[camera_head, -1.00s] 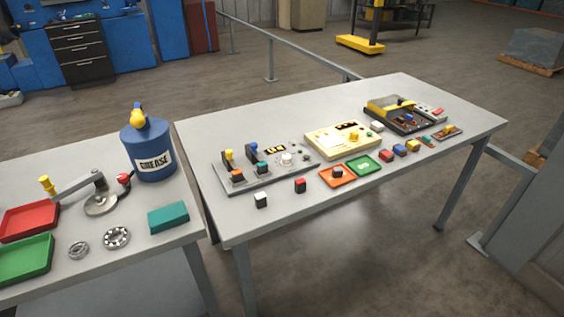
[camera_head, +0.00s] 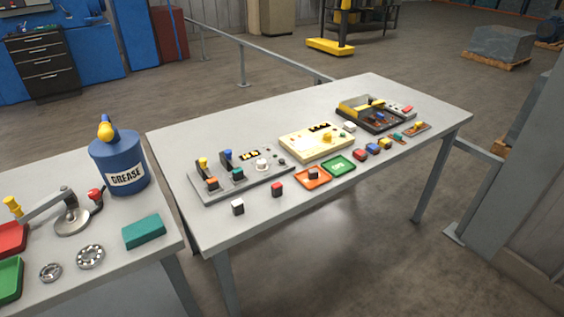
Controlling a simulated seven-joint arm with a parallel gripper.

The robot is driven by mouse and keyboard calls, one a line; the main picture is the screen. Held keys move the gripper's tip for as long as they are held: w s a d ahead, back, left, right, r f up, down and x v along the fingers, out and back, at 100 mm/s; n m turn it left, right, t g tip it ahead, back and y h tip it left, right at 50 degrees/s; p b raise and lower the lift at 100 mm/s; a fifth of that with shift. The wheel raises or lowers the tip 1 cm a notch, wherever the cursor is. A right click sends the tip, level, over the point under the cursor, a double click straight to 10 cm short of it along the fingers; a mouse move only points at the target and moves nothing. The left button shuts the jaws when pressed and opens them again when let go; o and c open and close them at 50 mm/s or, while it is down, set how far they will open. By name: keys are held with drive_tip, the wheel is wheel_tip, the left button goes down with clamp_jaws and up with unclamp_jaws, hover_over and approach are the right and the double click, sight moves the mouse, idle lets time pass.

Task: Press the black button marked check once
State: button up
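No button marked check can be read at this size. A grey panel (camera_head: 212,191) lies on the right-hand table, with yellow-topped and blue-topped levers, orange and green pieces, a white knob (camera_head: 262,165) and a small dark spot (camera_head: 282,161) that could be a button. Beside it is a cream panel (camera_head: 300,148) with a yellow knob (camera_head: 327,140) and black markings too small to read. Further right is a dark open tray (camera_head: 371,126) with a yellow bar and small parts. My gripper is not in view.
The right-hand table (camera_head: 230,125) has clear room behind the panels. White (camera_head: 238,207) and red (camera_head: 277,189) blocks, orange (camera_head: 313,183) and green (camera_head: 339,175) trays line its front. On the left-hand table stand a blue grease can (camera_head: 119,161), a teal block (camera_head: 144,232) and bearing rings.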

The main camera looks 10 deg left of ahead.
clamp_jaws()
idle(1.4)
